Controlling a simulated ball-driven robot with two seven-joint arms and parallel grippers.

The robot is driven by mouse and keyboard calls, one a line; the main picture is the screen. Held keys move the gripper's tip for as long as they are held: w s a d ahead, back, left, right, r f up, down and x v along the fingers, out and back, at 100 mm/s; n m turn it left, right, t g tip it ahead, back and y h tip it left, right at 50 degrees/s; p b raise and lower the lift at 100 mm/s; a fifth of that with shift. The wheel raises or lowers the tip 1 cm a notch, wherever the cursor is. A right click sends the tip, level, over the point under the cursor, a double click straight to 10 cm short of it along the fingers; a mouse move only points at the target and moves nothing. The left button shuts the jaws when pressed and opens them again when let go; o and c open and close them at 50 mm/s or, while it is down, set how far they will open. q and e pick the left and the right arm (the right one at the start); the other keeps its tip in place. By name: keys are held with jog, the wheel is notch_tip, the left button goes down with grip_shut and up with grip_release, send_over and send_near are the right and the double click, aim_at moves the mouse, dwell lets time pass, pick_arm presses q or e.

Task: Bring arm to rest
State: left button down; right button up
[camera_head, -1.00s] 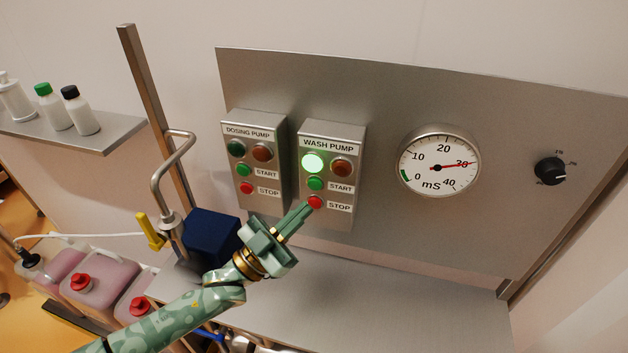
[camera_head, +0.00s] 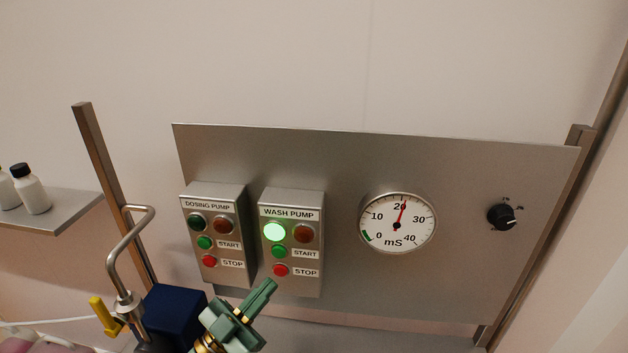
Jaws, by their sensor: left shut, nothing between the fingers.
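My left gripper (camera_head: 257,300) shows at the bottom of the head view, green and shut, with nothing between its fingers. Its fingertips point up and right, in front of the lower edge of the wash pump box (camera_head: 291,240). They look apart from the red stop button (camera_head: 281,270); the exact gap in depth cannot be told. The rest of the left arm is cut off by the lower edge. The wash pump's green lamp (camera_head: 274,232) is lit. My right gripper is not in view.
The dosing pump box (camera_head: 217,236) stands left with its lamps dark. The round mS gauge (camera_head: 397,222) reads about 20. A black knob (camera_head: 502,216) is at right. A blue box (camera_head: 172,314), bent steel pipe (camera_head: 126,250) and yellow lever (camera_head: 104,316) stand close left of the gripper.

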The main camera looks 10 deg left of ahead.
pick_arm(q)
jog(key=s+f+n+g+y, duration=0.1)
jog(key=s+f+g+y, duration=0.3)
jog(key=f+y, duration=0.45)
jog(key=s+a+f+n+g+y, duration=0.1)
jog(key=s+a+n+g+y, duration=0.1)
jog(key=s+a+g+y, duration=0.85)
jog(key=s+f+n+h+b, duration=0.15)
jog(key=s+f+b, duration=0.25)
jog(key=f, duration=1.5)
jog(key=s+f+h+b, duration=0.2)
jog(key=s+f+b, duration=0.25)
jog(key=f, duration=1.45)
jog(key=s+f+n+g+b, duration=0.2)
jog(key=s+f+b, duration=0.3)
jog(key=s+f, duration=1.3)
jog(key=shift+s+a+f+g+h, duration=0.25)
jog(key=shift+a+f+g+h, duration=0.1)
jog(key=shift+a+g, duration=0.1)
